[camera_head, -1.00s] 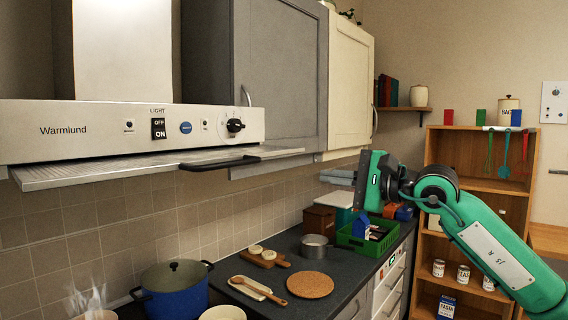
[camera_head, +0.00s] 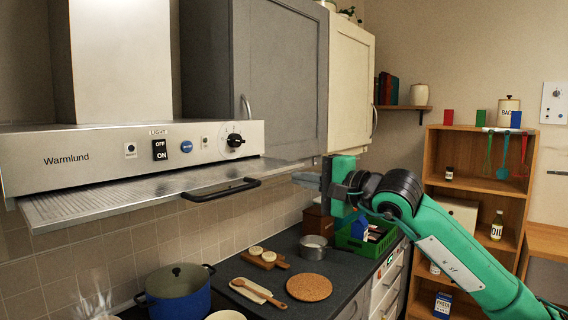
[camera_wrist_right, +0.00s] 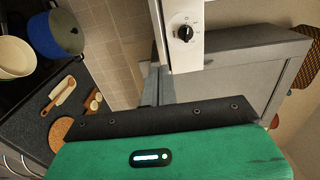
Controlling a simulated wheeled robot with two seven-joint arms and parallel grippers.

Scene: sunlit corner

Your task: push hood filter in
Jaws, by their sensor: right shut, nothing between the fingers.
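The hood filter (camera_head: 120,201) is a silver ribbed panel under the front of the Warmlund range hood (camera_head: 100,152). It sticks out forward past the hood's control face. Its black bar handle (camera_head: 222,190) is on the front edge, toward the right end. My right gripper (camera_head: 297,178) is shut and empty, to the right of the handle and apart from it, its fingers pointing left. In the right wrist view the hood's white end with its black knob (camera_wrist_right: 185,33) shows beyond my gripper (camera_wrist_right: 152,88); I cannot make out the filter there. My left gripper is not in view.
A grey cabinet (camera_head: 278,80) and a cream cabinet (camera_head: 349,80) hang right of the hood. Below are a blue pot (camera_head: 178,298), a cork mat (camera_head: 309,287), a small saucepan (camera_head: 314,249) and a green crate (camera_head: 350,240). The air before the handle is clear.

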